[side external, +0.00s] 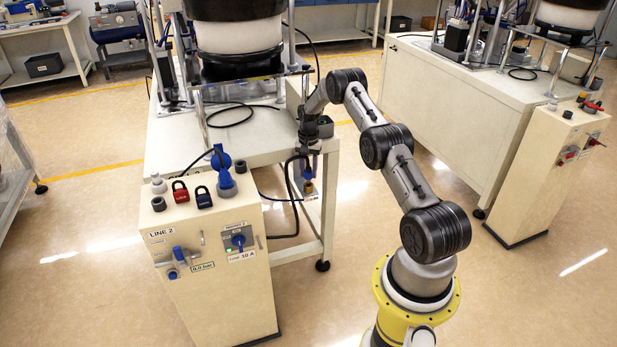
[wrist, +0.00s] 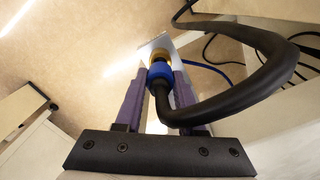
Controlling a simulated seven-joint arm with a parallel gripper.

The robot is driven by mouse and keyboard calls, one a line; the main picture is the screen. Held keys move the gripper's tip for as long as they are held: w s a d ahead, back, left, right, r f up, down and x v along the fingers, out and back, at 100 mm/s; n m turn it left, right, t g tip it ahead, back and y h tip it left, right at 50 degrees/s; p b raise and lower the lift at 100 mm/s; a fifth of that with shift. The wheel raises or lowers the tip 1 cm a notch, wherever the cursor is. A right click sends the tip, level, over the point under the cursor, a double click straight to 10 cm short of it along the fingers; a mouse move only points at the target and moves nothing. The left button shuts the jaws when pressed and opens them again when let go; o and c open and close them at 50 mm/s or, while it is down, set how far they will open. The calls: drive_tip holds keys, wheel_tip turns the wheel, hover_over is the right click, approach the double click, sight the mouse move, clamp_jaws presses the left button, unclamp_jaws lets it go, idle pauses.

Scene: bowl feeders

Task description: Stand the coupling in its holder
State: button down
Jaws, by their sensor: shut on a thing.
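The coupling shows in the wrist view as a blue collar (wrist: 160,72) on the end of a thick black hose. My gripper (wrist: 161,78) has its purple fingers shut around it. A brass-coloured ring (wrist: 160,55) lies just beyond the collar; whether it belongs to the coupling or to a fitting I cannot tell. In the side view my gripper (side external: 308,163) points down beside the bench's right end, with the brass part (side external: 309,187) below it. A pale metal plate (wrist: 147,50) is behind the brass. I cannot tell for certain which part is the holder.
The black hose (wrist: 262,85) loops to the right. A cream LINE 2 cabinet (side external: 215,290) carries a grey cup (side external: 158,184), padlocks and blue fittings (side external: 226,181). The floor between the benches is clear.

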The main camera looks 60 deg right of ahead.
sight(308, 177)
drive_tip(key=shift+f, duration=1.3)
drive_tip(key=shift+f, duration=0.25)
drive_tip(key=c, duration=0.5)
unclamp_jaws()
drive_tip(key=shift+r, duration=0.1)
